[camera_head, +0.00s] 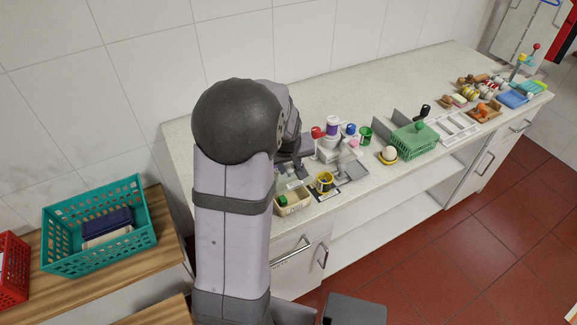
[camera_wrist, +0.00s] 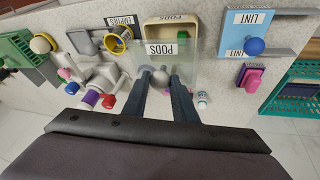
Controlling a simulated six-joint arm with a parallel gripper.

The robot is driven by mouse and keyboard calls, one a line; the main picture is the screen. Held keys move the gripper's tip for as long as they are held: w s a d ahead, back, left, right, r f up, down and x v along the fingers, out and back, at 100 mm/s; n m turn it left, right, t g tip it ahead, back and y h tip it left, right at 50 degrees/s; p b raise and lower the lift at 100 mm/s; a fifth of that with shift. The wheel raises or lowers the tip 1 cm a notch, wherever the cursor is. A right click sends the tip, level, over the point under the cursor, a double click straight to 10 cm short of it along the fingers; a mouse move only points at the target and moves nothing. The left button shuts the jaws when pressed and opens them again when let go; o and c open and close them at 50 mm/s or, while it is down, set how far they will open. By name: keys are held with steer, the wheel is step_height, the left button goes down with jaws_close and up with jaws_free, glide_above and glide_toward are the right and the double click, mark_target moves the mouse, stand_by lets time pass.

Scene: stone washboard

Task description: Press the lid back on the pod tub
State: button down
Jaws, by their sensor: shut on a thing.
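The pod tub (camera_wrist: 149,36) is a cream, open-topped box at the top middle of the wrist view, with a PODS label beside it. The lid (camera_wrist: 200,54) is a clear, flat plate with a PODS label, overlapping the tub's near part in that view. My gripper (camera_wrist: 161,77) is shut on a greyish knob at the lid's near side. I cannot tell how far the lid is above the tub. In the head view the tub (camera_head: 293,208) sits at the counter's front edge with something green in it; my arm largely hides the gripper there.
In the wrist view a blue LINT box (camera_wrist: 233,45) and a pink block (camera_wrist: 248,80) are at the right.

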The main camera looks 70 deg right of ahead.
mark_target(289, 179)
steer(key=shift+f, duration=0.2)
steer(key=shift+f+b, duration=2.45)
steer(key=shift+f, duration=0.5)
steer(key=shift+f+b, duration=0.2)
steer(key=shift+b, duration=0.1)
stand_by(0.5)
steer(key=c, duration=0.9)
jaws_free()
steer(key=shift+r, duration=0.1)
steer(key=shift+r+p, duration=2.75)
steer(key=shift+r, duration=0.7)
